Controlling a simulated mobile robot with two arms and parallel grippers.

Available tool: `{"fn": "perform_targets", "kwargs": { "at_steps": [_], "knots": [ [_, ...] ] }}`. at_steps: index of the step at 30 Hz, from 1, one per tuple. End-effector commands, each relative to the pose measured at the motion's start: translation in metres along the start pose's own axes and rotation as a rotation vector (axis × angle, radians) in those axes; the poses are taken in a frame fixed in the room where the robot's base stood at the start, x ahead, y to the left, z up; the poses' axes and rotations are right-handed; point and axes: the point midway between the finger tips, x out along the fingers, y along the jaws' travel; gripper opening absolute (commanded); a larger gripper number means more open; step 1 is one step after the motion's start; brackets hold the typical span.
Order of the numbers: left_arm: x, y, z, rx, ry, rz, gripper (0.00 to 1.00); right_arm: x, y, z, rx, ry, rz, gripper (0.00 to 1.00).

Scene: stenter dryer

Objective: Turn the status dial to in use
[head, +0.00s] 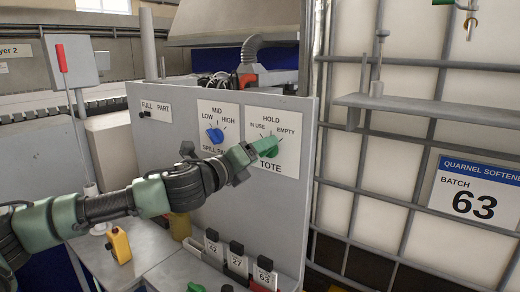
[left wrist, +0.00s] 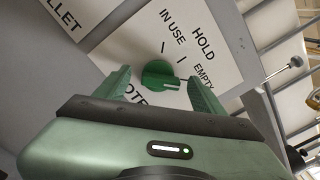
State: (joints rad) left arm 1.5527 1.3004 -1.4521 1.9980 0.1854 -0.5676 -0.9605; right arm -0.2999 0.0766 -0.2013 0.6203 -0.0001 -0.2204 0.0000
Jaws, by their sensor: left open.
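The status dial is a round green knob (head: 267,147) on a white plate (head: 286,167) marked IN USE, HOLD, EMPTY and TOTE, on the grey panel. In the left wrist view the green dial (left wrist: 158,74) has a white mark pointing toward the EMPTY label. My left gripper (head: 250,152) is in front of the plate and partly covers the dial in the head view. In the left wrist view the left gripper (left wrist: 159,80) is open, with one finger on each side of the dial. I cannot tell whether they touch it. My right gripper is not in view.
A blue dial (head: 214,134) marked LOW, MID, HIGH sits left of the green one. Numbered cards (head: 237,262) stand below the panel. A yellow object (head: 120,245) lies on the bench at left. A caged tote with a BATCH 63 sign (head: 474,200) stands at right.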

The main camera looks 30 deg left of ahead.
Motion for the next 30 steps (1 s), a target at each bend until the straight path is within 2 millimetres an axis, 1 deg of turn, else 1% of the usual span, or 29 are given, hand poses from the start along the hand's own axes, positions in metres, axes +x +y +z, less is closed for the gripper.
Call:
{"fn": "perform_targets", "kwargs": {
  "at_steps": [3, 10, 11, 12, 14, 15, 17, 24, 30],
  "knots": [
    [0.0052, 0.0003, -0.0002, 0.0, 0.001, 0.001, 0.69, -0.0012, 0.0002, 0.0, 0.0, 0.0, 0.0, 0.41],
    [0.0056, 0.0004, -0.0005, 0.0, 0.001, 0.0, 0.69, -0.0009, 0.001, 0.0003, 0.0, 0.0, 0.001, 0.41],
    [0.0056, 0.0004, -0.0005, 0.0, 0.001, 0.0, 0.61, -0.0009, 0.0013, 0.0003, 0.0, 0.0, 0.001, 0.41],
    [0.0055, 0.0004, -0.0005, 0.0, 0.001, 0.0, 0.5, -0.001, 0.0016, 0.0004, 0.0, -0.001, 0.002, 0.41],
    [0.0055, 0.0005, -0.0005, 0.0, 0.0, 0.001, 0.33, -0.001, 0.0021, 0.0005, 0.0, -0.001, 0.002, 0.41],
    [0.0055, 0.0007, -0.0004, 0.0, 0.0, 0.001, 0.22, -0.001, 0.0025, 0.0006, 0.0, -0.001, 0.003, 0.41],
    [0.0055, 0.0009, -0.0005, 0.0, 0.0, 0.002, 0.07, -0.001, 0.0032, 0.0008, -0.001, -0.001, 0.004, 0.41],
    [0.0054, 0.0017, -0.0007, -0.017, 0.001, 0.003, 0.07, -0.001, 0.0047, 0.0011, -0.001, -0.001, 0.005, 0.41],
    [0.0057, 0.0033, -0.0017, -0.096, 0.002, 0.005, 0.07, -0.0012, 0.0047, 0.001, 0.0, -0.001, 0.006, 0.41]
  ]
}}
